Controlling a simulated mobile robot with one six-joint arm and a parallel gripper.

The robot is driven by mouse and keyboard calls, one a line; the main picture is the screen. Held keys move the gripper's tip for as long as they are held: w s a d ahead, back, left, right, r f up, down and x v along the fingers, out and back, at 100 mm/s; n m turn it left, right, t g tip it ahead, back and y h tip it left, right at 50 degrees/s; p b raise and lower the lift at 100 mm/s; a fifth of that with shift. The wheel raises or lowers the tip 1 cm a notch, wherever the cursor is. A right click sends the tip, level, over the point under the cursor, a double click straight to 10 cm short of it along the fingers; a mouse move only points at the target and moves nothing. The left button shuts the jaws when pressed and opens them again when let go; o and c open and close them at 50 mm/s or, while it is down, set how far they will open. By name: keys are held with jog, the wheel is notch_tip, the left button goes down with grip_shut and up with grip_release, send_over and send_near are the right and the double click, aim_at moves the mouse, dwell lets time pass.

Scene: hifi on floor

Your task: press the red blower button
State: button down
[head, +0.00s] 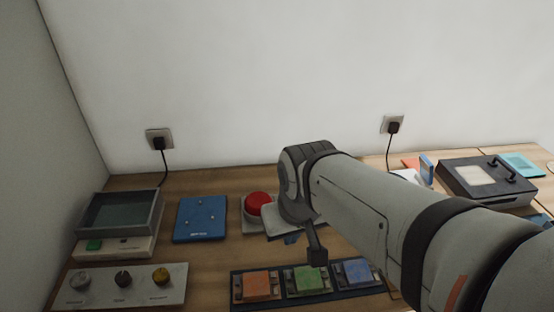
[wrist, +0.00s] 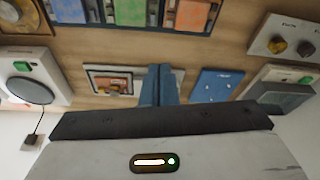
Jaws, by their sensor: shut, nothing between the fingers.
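The red blower button (head: 259,204) is a round red dome on a pale square base (head: 248,222), on the wooden bench in the head view. My gripper's wrist housing stands just right of it and covers part of the base. My gripper's blue fingers (wrist: 160,72) are shut with nothing between them in the wrist view. In the wrist view the red dome is hidden, apparently behind the fingers. I see no contact with the button.
A blue plate (head: 201,219) lies left of the button. A grey tray device (head: 120,213) and knob box (head: 128,287) stand further left. A rack of coloured blocks (head: 305,285) lies in front. A framed card (wrist: 110,80) shows in the wrist view. A wall rises behind.

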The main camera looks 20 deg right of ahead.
jog(key=n+g+b, duration=0.3)
jog(key=n+b, duration=0.2)
jog(key=n, duration=1.1)
send_over(258, 198)
jog(key=shift+a, duration=0.1)
notch_tip(258, 198, down, 14)
